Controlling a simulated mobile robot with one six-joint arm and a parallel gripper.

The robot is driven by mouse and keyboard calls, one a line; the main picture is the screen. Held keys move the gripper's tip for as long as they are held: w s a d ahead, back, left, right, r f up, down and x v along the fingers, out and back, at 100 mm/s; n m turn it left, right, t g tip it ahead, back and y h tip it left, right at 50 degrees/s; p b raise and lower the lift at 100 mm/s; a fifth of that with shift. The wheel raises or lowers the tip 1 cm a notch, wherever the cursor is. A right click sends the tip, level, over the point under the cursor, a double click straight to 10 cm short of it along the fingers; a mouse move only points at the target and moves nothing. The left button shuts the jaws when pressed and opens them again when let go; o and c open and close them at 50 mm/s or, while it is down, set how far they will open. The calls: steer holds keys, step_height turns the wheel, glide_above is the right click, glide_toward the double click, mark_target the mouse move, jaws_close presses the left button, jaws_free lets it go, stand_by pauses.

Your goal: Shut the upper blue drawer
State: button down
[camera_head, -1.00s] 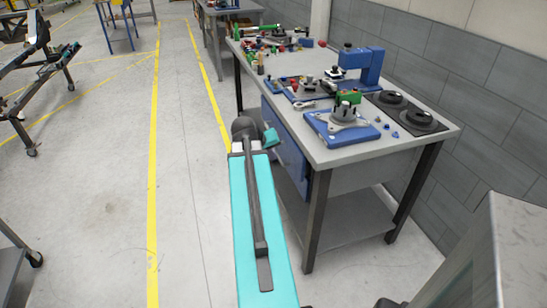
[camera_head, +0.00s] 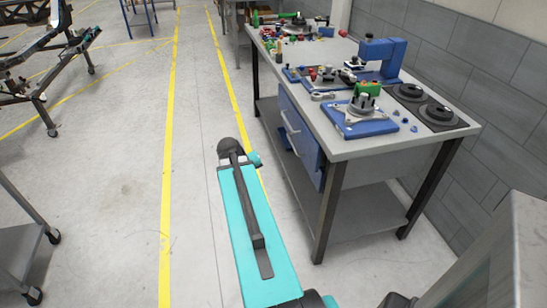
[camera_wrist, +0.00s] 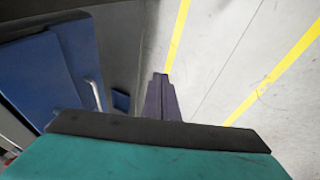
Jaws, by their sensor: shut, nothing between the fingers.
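The upper blue drawer (camera_head: 300,122) is under the near end of the workbench, its front facing the aisle, with a pale bar handle (camera_head: 288,121). In the wrist view the blue fronts (camera_wrist: 45,75) fill the left side, with one pale handle (camera_wrist: 95,94) showing. How far the upper drawer stands out is hard to tell. My gripper (camera_wrist: 160,77) shows in the wrist view as dark fingers, shut and empty, over the floor to the right of the blue fronts and apart from them. In the head view my arm hides the fingers.
The workbench (camera_head: 352,150) has dark legs and a lower shelf (camera_head: 365,212). On top are a blue fixture plate (camera_head: 372,128), a blue press (camera_head: 381,58) and small parts. A grey brick wall (camera_head: 460,85) stands behind. The aisle floor (camera_head: 120,200) left of my arm is clear.

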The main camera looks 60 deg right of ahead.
steer(key=a+f+n+g+y, duration=0.1)
steer(key=a+f+n+y, duration=0.1)
steer(key=a+f, duration=0.85)
steer(key=a+f+n+g+y, duration=0.1)
steer(key=a+f+n, duration=0.1)
steer(key=a+f, duration=0.9)
steer(key=s+a+f+n+g+y, duration=0.1)
steer(key=s+a+f, duration=0.3)
steer(key=s+a, duration=0.4)
steer(key=s+a+f+n+g+y, duration=0.1)
steer(key=s+a+f, duration=0.4)
steer(key=a, duration=1.1)
steer(key=s+n+g, duration=0.1)
steer(key=s, duration=0.2)
steer(key=shift+f, duration=0.25)
